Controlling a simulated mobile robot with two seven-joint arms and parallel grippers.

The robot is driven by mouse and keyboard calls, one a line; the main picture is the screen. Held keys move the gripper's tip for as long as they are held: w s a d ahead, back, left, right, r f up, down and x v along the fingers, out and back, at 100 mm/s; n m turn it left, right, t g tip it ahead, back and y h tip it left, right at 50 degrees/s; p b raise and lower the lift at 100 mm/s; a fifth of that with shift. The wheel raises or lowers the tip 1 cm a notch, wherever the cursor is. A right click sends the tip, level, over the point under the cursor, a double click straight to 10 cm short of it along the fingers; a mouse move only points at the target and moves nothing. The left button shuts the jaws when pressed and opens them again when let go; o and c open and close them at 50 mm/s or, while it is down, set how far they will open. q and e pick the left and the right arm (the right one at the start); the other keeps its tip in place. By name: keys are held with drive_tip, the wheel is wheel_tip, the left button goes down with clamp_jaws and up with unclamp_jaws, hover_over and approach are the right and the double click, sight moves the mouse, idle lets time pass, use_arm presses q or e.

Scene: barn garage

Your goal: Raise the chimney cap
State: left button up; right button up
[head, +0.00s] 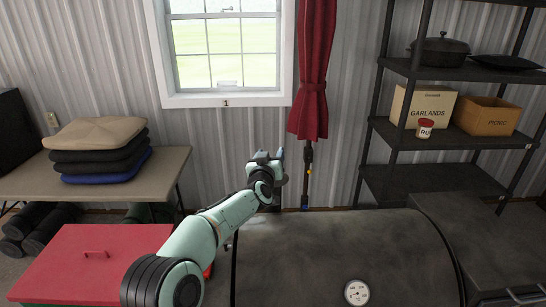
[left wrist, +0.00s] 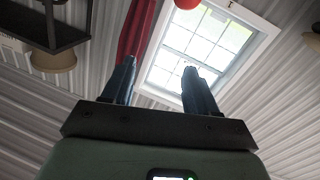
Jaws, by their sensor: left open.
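A dark smoker grill with a rounded lid (head: 340,245) fills the front centre of the head view, with a round gauge (head: 357,292) on it. I cannot make out the chimney cap; my left arm hides part of the grill's left back edge. My left gripper (head: 268,158) is above that back edge, in front of the wall under the window. In the left wrist view the two dark fingers (left wrist: 158,78) stand apart with nothing between them. They point up toward the window and red curtain. My right gripper is not in view.
A red chest (head: 90,262) and a table (head: 175,165) with stacked cushions (head: 100,145) stand at the left. A dark shelf (head: 440,178) with boxes stands at the right back. A thin pole (head: 307,175) is upright behind the grill, right of my gripper.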

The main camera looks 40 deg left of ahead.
use_arm(q)
drive_tip(key=w+f, duration=0.1)
drive_tip(key=f, duration=0.1)
drive_tip(key=a+f, duration=0.1)
drive_tip(key=f, duration=0.1)
drive_tip(key=w+f, duration=0.1)
drive_tip(key=f, duration=0.2)
drive_tip(key=shift+w+a, duration=0.35)
drive_tip(key=shift+a, duration=0.05)
drive_tip(key=x, duration=0.2)
drive_tip(key=p+x, duration=0.1)
drive_tip(key=x, duration=0.1)
drive_tip(key=shift+w+d+f, duration=0.1)
drive_tip(key=shift+f, duration=0.1)
drive_tip(key=shift+w, duration=0.1)
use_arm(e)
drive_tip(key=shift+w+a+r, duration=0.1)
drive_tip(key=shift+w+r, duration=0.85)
use_arm(q)
drive_tip(key=shift+f, duration=0.1)
